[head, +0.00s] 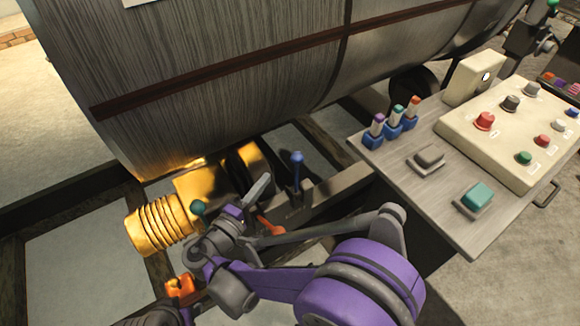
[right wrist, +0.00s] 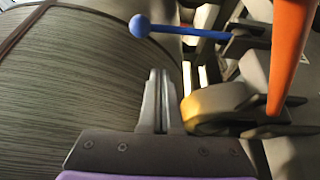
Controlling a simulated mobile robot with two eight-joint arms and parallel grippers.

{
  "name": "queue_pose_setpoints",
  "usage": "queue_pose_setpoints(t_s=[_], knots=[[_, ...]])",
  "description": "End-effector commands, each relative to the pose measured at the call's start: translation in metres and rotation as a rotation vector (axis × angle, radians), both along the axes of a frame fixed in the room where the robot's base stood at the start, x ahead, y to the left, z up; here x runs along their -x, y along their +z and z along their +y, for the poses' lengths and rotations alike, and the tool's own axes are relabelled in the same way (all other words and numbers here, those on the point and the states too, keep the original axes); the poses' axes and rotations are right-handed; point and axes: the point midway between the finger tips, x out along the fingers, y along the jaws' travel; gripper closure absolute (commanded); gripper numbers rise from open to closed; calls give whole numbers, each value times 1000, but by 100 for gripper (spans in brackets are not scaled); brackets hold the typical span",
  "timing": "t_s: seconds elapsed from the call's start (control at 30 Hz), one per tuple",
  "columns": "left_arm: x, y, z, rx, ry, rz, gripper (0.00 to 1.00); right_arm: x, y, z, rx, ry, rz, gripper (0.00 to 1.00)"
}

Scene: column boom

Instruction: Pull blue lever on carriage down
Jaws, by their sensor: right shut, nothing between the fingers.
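The blue lever (head: 297,172) stands roughly upright beside the brass machinery under the large drum, its round knob at the top. In the right wrist view the blue lever (right wrist: 180,31) lies across the top, its knob at the left end. My right gripper (head: 260,187) is shut and empty, to the left of and a little below the knob in the head view. In the wrist view its closed fingertips (right wrist: 158,73) are below the lever, apart from it. My left gripper's fingers are not seen.
An orange lever (head: 270,226) stands close to the blue one; its shaft (right wrist: 290,50) fills the wrist view's right side. A green knob (head: 198,207) is near the brass coil (head: 157,224). The drum (head: 220,80) hangs above. A control panel (head: 515,135) stands right.

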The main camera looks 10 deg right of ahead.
Motion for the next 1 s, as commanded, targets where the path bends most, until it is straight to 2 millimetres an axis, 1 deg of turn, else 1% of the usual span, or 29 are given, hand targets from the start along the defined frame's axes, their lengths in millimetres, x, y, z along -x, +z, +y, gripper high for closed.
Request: queue_pose_setpoints(t_s=[0.17, 0.27, 0.37, 0.7, 0.73, 0.8, 0.83, 1.0], knots=[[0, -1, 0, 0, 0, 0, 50, -2, 0, -3, -1, -1, 1, 100], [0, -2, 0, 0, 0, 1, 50, -9, -1, -10, 0, -4, 1, 100], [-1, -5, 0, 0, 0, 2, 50, -21, -1, -21, 0, -5, 1, 100], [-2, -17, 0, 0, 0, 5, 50, -74, -1, -70, 0, -4, 1, 100], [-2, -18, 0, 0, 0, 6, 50, -74, -1, -72, 0, -3, 1, 100], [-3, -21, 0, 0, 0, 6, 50, -58, -1, -71, -1, 2, 1, 100], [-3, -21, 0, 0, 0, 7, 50, -54, -1, -72, -1, 1, 1, 100], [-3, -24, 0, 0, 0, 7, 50, -38, 0, -74, -1, 0, 1, 100]])
